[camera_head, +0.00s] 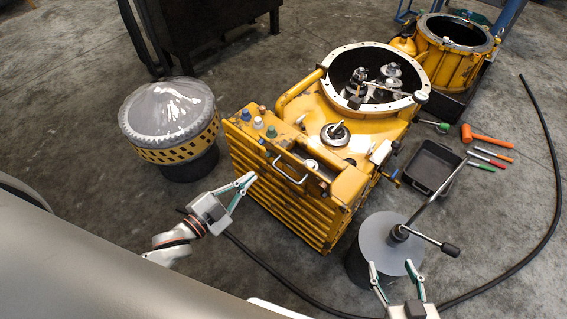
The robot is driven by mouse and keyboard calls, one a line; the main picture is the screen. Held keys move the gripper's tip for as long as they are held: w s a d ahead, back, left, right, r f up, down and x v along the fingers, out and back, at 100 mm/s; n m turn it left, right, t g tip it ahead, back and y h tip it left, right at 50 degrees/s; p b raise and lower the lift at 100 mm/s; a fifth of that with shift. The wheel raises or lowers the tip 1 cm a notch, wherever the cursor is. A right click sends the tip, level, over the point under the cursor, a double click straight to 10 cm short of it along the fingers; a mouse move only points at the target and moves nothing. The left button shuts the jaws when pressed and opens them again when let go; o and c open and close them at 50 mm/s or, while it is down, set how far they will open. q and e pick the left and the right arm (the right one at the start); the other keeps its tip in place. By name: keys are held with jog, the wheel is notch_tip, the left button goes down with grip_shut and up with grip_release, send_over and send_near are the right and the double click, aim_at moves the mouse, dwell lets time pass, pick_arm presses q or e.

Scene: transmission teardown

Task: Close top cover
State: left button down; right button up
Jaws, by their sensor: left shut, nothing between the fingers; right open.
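The yellow transmission housing (310,112) stands in the middle with its large round flanged opening (330,58) uncovered; shafts and gears show inside. I cannot tell for certain which part is the top cover; a yellow-banded round part under clear wrap (168,112) sits on a dark stand at the left. My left gripper (247,184) is shut and empty, in front of the housing's ribbed left front side. My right gripper (391,265) is open and empty, its fingers over the near edge of a grey round disc (378,240) at lower right.
A black tray (433,165), an orange hammer (485,137) and several coloured hand tools lie right of the housing. A second yellow housing (452,50) stands behind. A black cable (548,150) crosses the floor.

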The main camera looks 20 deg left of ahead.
aim_at(293, 159)
pick_arm(q)
jog(key=w+a+f+m+g+h+b, duration=0.2)
jog(key=a+f+m+g+h+b, duration=0.15)
jog(key=m+h+b, duration=0.55)
jog(key=w+a+f+m+g+h+b, duration=0.1)
jog(key=a+f+m+g+h+b, duration=0.25)
jog(key=m, duration=0.95)
jog(key=shift+g+h, duration=0.45)
jog(key=shift+g, duration=0.15)
jog(key=x, duration=0.5)
jog(key=w+r+x, duration=0.1)
jog(key=x, duration=0.4)
jog(key=a+r+x, duration=0.1)
jog(key=x, duration=0.4)
jog(key=shift+w+a+r, duration=0.1)
jog(key=shift+w+r, duration=0.05)
jog(key=shift+w, duration=0.2)
pick_arm(e)
jog(key=shift+m+y, duration=0.5)
jog(key=shift+y, duration=0.1)
jog(key=a+f, duration=0.3)
jog(key=shift+a+f, duration=0.1)
jog(key=shift+f, duration=0.25)
jog(key=shift+w+r, duration=0.1)
jog(key=shift+w, duration=0.1)
